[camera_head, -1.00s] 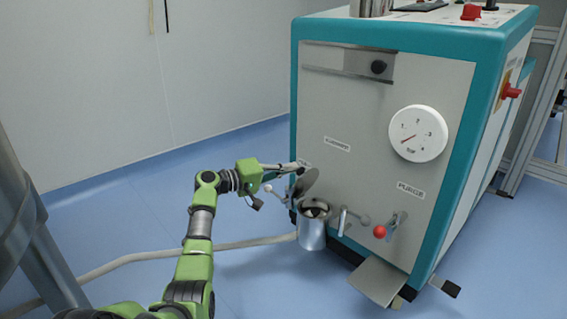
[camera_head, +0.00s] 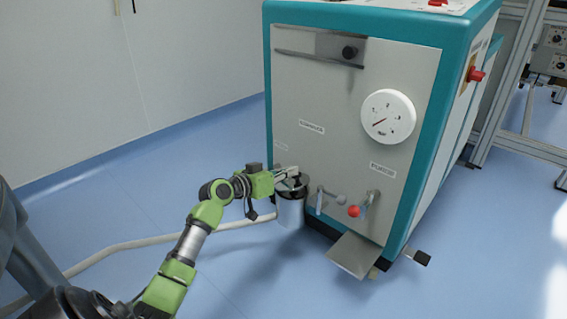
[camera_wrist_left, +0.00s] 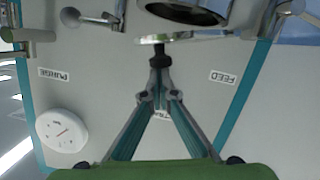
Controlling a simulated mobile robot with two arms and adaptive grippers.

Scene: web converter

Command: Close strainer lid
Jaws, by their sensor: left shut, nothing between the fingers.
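The strainer (camera_head: 291,212) is a metal cup low on the front of the machine. In the wrist view, which is upside down, its dark round opening (camera_wrist_left: 186,10) shows at the top edge. The strainer lid (camera_wrist_left: 168,38) appears there as a thin, nearly edge-on disc beside the opening, which is uncovered in part. My left gripper (camera_head: 291,172) is at the top of the strainer in the head view. In the wrist view its fingertips (camera_wrist_left: 158,62) are together, empty, and at or very near the lid; exact contact is unclear. My right gripper is out of view.
The machine (camera_head: 345,120) carries a pressure gauge (camera_head: 388,117). A grey-knobbed lever (camera_head: 330,199) and a red-knobbed lever (camera_head: 360,208) stick out right of the strainer. A hose (camera_head: 150,240) lies on the floor. The floor left of the machine is otherwise open.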

